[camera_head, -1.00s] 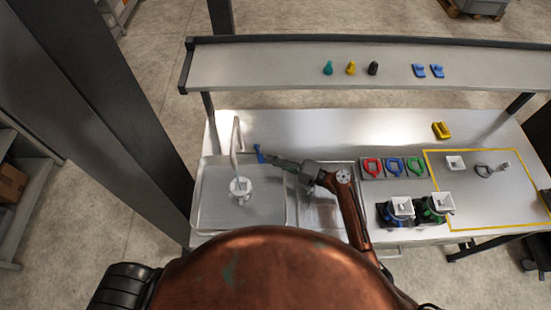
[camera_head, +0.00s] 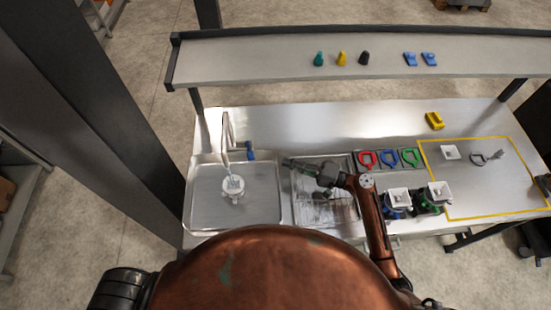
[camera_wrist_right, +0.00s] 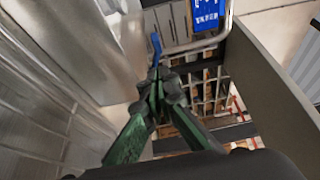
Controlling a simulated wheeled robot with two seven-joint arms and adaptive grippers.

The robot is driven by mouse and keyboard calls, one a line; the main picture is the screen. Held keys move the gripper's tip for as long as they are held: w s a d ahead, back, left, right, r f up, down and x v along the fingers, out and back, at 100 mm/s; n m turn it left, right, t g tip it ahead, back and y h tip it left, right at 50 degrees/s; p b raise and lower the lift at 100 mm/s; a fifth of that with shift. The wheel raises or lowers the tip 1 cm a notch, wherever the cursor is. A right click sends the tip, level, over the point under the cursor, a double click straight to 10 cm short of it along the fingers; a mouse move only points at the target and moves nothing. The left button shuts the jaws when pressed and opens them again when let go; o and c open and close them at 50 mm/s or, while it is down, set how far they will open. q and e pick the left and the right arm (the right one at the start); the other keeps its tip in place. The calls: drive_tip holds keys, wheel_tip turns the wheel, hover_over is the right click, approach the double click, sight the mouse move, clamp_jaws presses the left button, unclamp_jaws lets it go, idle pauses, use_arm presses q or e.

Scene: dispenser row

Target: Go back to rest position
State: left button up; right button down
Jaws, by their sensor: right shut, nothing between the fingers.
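My right gripper (camera_head: 287,162) is over the drain tray (camera_head: 296,205) beside the sink, pointing left. Its green fingers are together and empty; they also show shut in the right wrist view (camera_wrist_right: 157,78). The fingertips are apart from the blue tap handle (camera_head: 250,151) in the head view. The tap (camera_head: 226,130) stands at the back of the sink (camera_head: 205,208). A white object (camera_head: 233,187) is in the sink below the tap. My left gripper is not in view.
Right of the arm are red, blue and green rings (camera_head: 389,158) in a tray and two dispensers with white tops (camera_head: 398,198). A yellow outline (camera_head: 480,140) marks the right of the table. A shelf (camera_head: 220,67) with small coloured items runs behind. The table's back middle is clear.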

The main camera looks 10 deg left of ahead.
drive_tip(key=shift+v, duration=1.2)
drive_tip(key=shift+s+d, duration=0.4)
drive_tip(key=shift+d, duration=0.05)
